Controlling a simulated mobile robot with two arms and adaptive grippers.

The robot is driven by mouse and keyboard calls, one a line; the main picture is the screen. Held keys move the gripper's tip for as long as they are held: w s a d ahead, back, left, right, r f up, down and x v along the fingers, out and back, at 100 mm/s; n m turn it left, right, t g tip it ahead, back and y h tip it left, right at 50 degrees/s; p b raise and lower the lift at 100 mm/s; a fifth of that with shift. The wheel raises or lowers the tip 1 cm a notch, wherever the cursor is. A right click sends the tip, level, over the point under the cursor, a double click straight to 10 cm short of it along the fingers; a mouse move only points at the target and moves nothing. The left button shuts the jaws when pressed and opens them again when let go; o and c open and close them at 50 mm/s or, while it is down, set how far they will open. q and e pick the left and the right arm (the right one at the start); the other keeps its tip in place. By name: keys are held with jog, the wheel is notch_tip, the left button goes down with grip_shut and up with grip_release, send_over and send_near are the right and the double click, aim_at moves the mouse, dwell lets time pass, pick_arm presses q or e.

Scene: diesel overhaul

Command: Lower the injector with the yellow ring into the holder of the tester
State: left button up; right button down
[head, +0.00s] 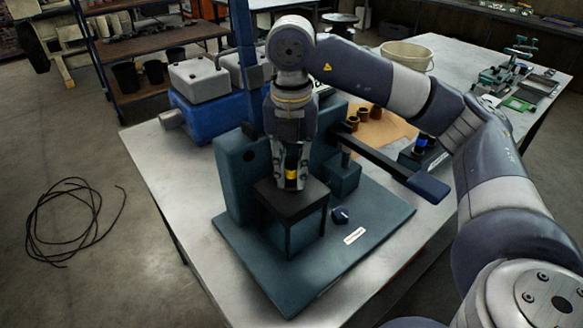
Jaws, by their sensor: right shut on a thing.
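The tester (340,262) is a teal stand on a base plate on the table, with a black-topped holder (291,201) at its front. The injector with the yellow ring (291,174) is upright over the holder, its yellow band showing between my fingers. My right gripper (291,178) points straight down and is shut on this injector. The injector's lower end is at the holder's top; how deep it sits inside cannot be told. My left gripper is not in view.
A lever arm (405,174) sticks out to the right of the tester. Another injector with a blue ring (421,141) stands in a dark rack at the right. The table's left front strip is clear.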

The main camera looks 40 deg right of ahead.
jog(key=c, duration=1.4)
grip_release()
jog(key=shift+o, duration=0.2)
jog(key=o, duration=0.4)
jog(key=shift+r, duration=0.15)
jog(key=shift+r+p, duration=2.5)
jog(key=shift+r, duration=0.9)
